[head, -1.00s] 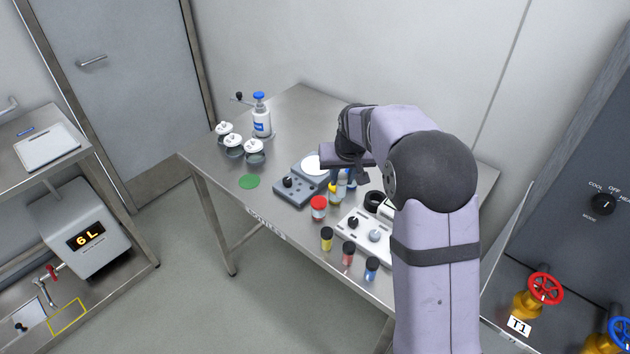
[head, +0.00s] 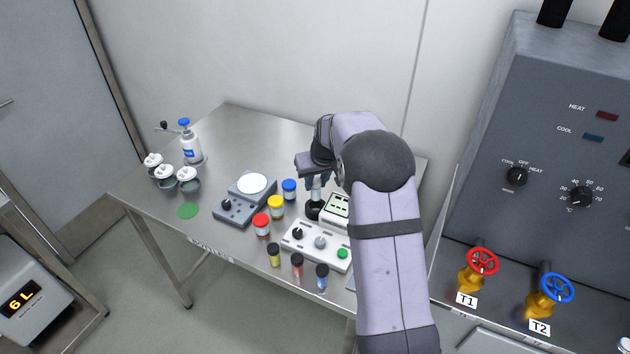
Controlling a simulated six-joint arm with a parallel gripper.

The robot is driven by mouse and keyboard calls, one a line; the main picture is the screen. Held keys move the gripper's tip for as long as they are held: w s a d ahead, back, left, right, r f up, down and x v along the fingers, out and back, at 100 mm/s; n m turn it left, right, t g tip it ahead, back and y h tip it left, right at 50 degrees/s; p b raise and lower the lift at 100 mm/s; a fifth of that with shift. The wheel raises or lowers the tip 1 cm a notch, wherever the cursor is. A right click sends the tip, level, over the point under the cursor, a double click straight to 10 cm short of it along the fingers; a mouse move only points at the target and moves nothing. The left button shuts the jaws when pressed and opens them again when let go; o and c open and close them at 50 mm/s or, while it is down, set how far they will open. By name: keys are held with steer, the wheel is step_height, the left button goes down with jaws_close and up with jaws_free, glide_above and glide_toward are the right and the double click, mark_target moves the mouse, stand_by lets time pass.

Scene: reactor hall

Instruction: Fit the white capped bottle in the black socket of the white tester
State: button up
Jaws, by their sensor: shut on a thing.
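My gripper (head: 317,181) points down over the right part of the steel table and is shut on the white capped bottle (head: 316,194). Only the pale, clear lower body of the bottle shows; its cap is hidden by the fingers and arm. The bottle is about upright. The black socket (head: 313,211) is a dark ring directly below it in the picture. I cannot tell whether the bottle's lower end is inside the ring or just above it. The white tester (head: 300,251) has a black knob, a grey knob, a green button and a display (head: 338,206), partly hidden by my arm.
Blue (head: 289,189), yellow (head: 276,207) and red-lidded (head: 261,224) jars stand left of the tester. Several small black-capped vials (head: 297,265) line the front edge. A grey scale (head: 232,210) stands further left. The back of the table (head: 262,130) is clear.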

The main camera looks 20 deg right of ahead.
mark_target(317, 192)
steer(key=shift+f+b, duration=1.4)
steer(key=shift+f, duration=0.85)
steer(key=shift+f+b, duration=0.6)
steer(key=shift+f, duration=0.25)
stand_by(0.7)
steer(key=o, duration=1.1)
steer(key=shift+a, duration=0.1)
steer(key=shift+o, duration=0.6)
steer(key=shift+r, duration=0.1)
steer(key=shift+o, duration=1)
steer(key=shift+d+r+p, duration=0.25)
steer(key=shift+r+p, duration=0.45)
steer(key=shift+r, duration=0.05)
steer(key=shift+r+p, duration=0.75)
steer(key=shift+r, duration=0.4)
steer(key=shift+a+r+p, duration=0.15)
steer(key=shift+r+p, duration=0.9)
steer(key=shift+r, duration=0.5)
